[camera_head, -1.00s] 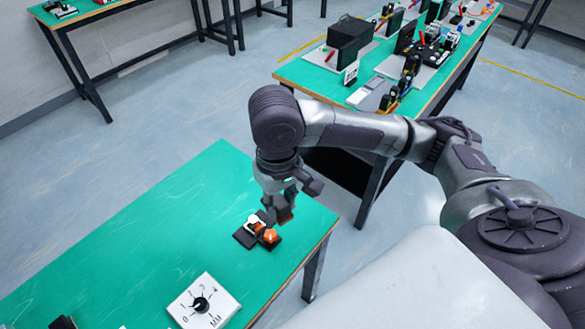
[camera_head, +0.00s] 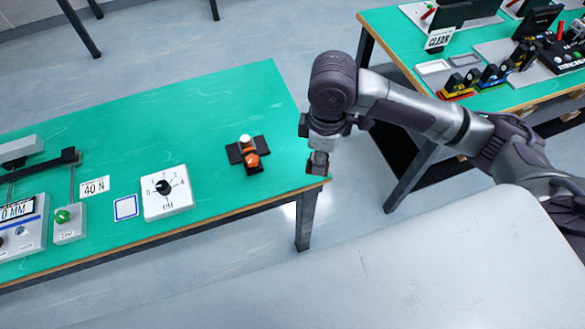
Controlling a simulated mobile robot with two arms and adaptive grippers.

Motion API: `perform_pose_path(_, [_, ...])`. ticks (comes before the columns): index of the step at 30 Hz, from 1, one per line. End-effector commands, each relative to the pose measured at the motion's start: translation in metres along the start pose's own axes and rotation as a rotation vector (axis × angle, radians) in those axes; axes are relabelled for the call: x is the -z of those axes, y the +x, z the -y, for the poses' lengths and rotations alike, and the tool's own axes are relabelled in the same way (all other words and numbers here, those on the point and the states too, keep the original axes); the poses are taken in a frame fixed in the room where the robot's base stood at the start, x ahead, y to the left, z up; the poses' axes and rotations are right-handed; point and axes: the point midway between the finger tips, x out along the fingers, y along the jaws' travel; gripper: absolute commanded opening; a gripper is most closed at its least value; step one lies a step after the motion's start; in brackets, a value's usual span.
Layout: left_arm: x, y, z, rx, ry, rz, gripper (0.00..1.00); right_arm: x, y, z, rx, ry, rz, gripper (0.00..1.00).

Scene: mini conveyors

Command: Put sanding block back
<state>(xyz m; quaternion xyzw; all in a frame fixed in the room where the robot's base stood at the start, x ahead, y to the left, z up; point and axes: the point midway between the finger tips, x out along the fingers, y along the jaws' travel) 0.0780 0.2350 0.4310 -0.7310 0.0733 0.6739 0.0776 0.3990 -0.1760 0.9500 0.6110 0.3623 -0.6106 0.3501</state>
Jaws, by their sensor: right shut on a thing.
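My right gripper (camera_head: 318,160) hangs pointing down near the right end of the green table, by its front right corner. It is shut on a small block, taken to be the sanding block (camera_head: 318,168). The block is mostly hidden by the fingers, and its height above the table edge is hard to tell. My left gripper is not in view.
A black cross-shaped base (camera_head: 256,166) with an orange piece and a white piece stands left of the gripper. A white dial box (camera_head: 167,192) is further left. Another green table (camera_head: 395,22) with trays and coloured stands is at upper right, across a floor gap.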

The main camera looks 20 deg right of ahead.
Motion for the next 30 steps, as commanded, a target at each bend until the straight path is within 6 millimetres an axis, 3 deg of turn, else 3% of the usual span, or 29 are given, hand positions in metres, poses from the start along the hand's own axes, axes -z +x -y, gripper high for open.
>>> perform_pose_path(1, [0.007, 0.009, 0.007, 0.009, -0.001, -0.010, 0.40, 0.002, 0.017, 0.000, 0.003, -0.104, 0.002, 0.00])
perform_pose_path(3, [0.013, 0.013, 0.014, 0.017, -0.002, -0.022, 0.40, 0.003, 0.029, -0.001, 0.004, -0.243, 0.003, 0.00])
perform_pose_path(9, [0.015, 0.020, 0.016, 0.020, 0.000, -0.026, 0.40, 0.006, 0.050, -0.002, 0.002, -0.494, 0.005, 0.00])
perform_pose_path(14, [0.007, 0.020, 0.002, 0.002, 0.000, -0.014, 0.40, 0.014, 0.059, -0.012, 0.002, -0.548, 0.006, 0.00])
perform_pose_path(18, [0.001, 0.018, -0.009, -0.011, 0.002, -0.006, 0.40, 0.033, 0.076, -0.034, 0.003, -0.548, 0.006, 0.00])
perform_pose_path(24, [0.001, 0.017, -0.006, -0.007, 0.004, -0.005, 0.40, 0.061, 0.103, -0.070, 0.003, -0.547, 0.007, 0.00])
perform_pose_path(30, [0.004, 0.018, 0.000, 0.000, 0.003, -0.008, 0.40, 0.077, 0.119, -0.090, 0.002, -0.548, 0.005, 0.00])
